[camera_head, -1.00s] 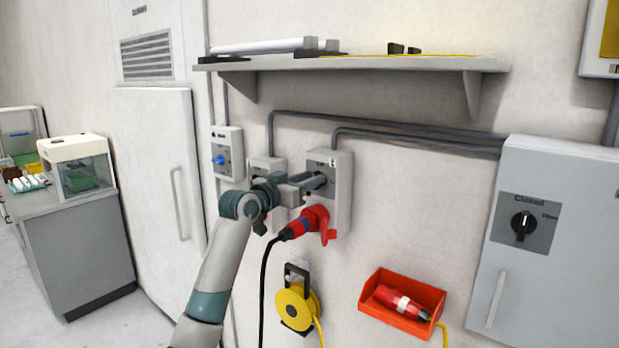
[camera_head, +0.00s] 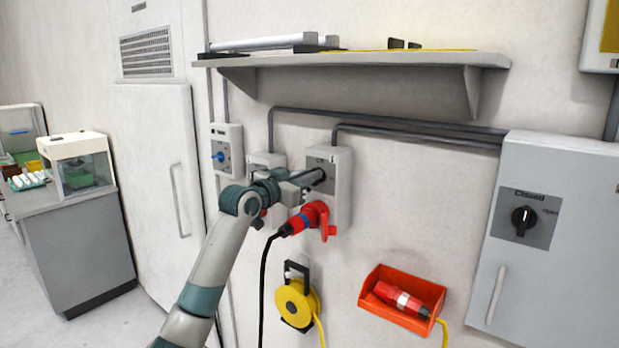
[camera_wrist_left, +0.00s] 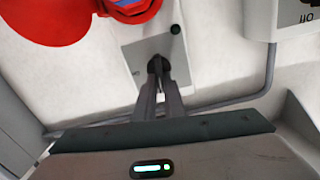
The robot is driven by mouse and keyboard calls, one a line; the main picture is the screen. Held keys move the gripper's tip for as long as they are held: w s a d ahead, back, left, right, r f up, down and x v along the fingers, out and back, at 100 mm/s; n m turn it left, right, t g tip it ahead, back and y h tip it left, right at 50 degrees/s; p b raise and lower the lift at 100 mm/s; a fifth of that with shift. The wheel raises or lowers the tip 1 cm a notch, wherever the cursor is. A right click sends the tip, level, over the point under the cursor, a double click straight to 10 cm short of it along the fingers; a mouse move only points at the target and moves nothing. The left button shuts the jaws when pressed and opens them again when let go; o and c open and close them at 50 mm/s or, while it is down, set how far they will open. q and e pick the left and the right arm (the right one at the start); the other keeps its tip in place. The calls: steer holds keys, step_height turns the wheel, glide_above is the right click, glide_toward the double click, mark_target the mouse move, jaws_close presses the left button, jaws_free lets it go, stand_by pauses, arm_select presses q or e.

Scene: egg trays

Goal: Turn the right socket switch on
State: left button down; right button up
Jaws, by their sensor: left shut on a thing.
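The right socket box (camera_head: 343,200) is a grey wall unit with a dark switch plate (camera_head: 327,160) above a red outlet. My left gripper (camera_head: 316,177) reaches the plate from the left. In the left wrist view its fingers (camera_wrist_left: 158,75) are closed around the small dark switch knob (camera_wrist_left: 156,63) on the grey plate (camera_wrist_left: 134,55). The fingers hide most of the knob, so its setting cannot be read. My right gripper is out of view.
A socket with a blue knob (camera_head: 219,157) and a partly hidden middle box are to the left. A shelf (camera_head: 370,62) and conduits (camera_head: 420,131) run above. A yellow cable reel (camera_head: 296,304), red bin (camera_head: 374,312) and grey cabinet (camera_head: 568,190) are nearby.

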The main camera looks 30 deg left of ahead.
arm_select(q)
steer(key=m, duration=0.3)
steer(key=shift+d+f, duration=0.1)
steer(key=m, duration=0.3)
steer(key=shift+d+m, duration=0.2)
steer(key=shift+m, duration=0.2)
steer(key=m+p, duration=0.1)
steer(key=m, duration=0.1)
steer(key=m+p, duration=0.2)
steer(key=m, duration=0.1)
steer(key=shift+d+f+m, duration=0.2)
steer(key=shift+f+m, duration=0.05)
steer(key=shift+m, duration=0.05)
steer(key=m+p, duration=0.1)
steer(key=m, duration=0.1)
steer(key=m+p, duration=0.1)
steer(key=m, duration=0.1)
steer(key=shift+f, duration=0.3)
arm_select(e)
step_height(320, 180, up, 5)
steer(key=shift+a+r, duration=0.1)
arm_select(q)
steer(key=shift+f, duration=0.1)
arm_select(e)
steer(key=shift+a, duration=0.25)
arm_select(q)
steer(key=c, duration=1.8)
jaws_free()
steer(key=shift+c, duration=0.2)
